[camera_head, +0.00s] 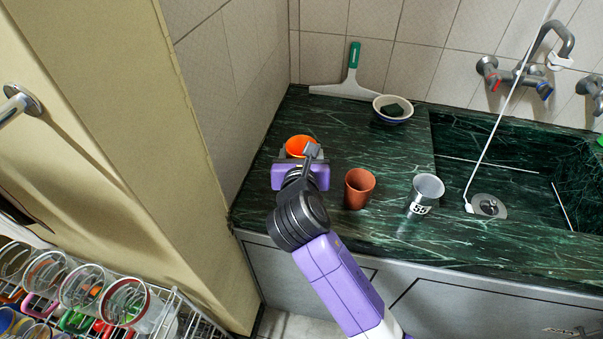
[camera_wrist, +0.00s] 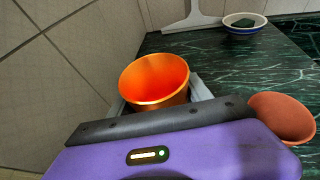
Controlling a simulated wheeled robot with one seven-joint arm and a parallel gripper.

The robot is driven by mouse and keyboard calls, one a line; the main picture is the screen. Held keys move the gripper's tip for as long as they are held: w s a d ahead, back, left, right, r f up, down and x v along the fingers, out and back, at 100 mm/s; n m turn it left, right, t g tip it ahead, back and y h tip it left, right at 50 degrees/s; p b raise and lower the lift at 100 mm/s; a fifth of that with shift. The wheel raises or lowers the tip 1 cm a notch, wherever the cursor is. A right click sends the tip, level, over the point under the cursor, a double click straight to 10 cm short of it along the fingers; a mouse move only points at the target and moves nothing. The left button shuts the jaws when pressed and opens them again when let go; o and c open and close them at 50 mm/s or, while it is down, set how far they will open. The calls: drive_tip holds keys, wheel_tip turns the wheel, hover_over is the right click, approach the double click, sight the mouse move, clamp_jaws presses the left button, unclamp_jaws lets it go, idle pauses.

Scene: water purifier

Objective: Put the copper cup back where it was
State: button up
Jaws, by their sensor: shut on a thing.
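The copper cup (camera_head: 300,146), bright orange and shiny inside, is between the fingers of my gripper (camera_head: 301,156) at the left end of the green marble counter (camera_head: 395,155). In the wrist view the copper cup (camera_wrist: 155,80) is upright, its open rim facing up, with a grey finger on each side. My gripper is shut on it. The cup's lower part is hidden by my gripper, so I cannot tell whether its base touches the counter.
A terracotta cup (camera_head: 359,188) stands just right of my gripper, with a metal cup (camera_head: 425,191) further right. A bowl (camera_head: 393,108) with a dark sponge and a green-handled squeegee (camera_head: 353,70) are behind. The sink (camera_head: 520,160) is at right; a tiled wall closes the left.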

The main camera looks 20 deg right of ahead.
wheel_tip(320, 180, down, 7)
drive_tip(key=shift+r+b, duration=0.1)
drive_tip(key=shift+b, duration=0.4)
drive_tip(key=o, duration=1.6)
drive_tip(key=shift+s+a, duration=0.1)
drive_tip(key=p+v, duration=0.1)
drive_tip(key=v, duration=1.1)
